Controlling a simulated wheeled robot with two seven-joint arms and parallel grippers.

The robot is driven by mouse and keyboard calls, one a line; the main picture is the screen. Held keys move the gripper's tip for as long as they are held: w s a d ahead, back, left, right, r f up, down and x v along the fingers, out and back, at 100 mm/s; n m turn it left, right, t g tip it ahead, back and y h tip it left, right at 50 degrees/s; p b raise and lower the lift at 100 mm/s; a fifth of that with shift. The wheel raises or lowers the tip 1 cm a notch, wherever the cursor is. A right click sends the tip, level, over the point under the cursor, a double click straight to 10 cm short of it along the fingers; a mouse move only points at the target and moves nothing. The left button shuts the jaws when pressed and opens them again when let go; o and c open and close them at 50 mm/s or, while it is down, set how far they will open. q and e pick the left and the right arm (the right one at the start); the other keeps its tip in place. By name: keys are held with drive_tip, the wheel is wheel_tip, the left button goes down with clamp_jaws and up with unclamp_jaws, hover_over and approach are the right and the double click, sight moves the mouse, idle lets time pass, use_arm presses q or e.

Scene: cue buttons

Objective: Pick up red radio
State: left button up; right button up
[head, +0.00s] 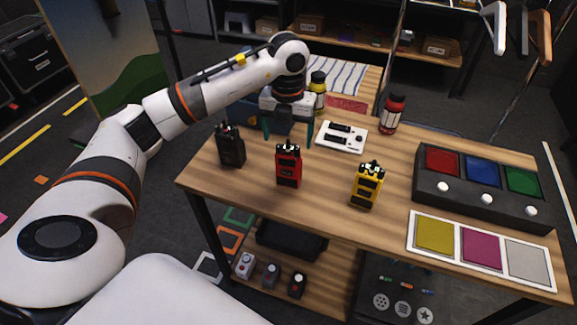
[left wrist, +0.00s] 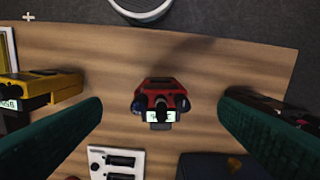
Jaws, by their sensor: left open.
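The red radio (head: 288,167) stands upright on the wooden table, between a black radio on its left and a yellow radio on its right. My left gripper (head: 288,137) is open above and behind the red radio in the head view, its two green fingers pointing down. In the left wrist view, the red radio (left wrist: 160,98) shows from above between the two spread fingers, and neither finger touches it. My right gripper is not in view.
The black radio (head: 231,146) and yellow radio (head: 367,185) stand close by on either side. A white panel (head: 341,137), a red bottle (head: 392,114) and a yellow bottle (head: 318,92) are behind. A button box (head: 482,187) and colour card (head: 481,249) lie at right.

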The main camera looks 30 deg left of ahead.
sight(287, 155)
use_arm(q)
wheel_tip(287, 155, down, 3)
drive_tip(key=shift+r+p, duration=0.15)
drive_tip(key=shift+p, duration=0.15)
drive_tip(key=shift+f, duration=0.3)
wheel_tip(287, 155, down, 4)
drive_tip(key=shift+s+r+p, duration=0.1)
drive_tip(key=shift+r+p, duration=0.05)
drive_tip(key=shift+p, duration=1)
drive_tip(key=shift+f, duration=0.5)
drive_tip(key=c, duration=1.2)
drive_tip(key=shift+c, duration=1.3)
drive_tip(key=shift+r, duration=0.2)
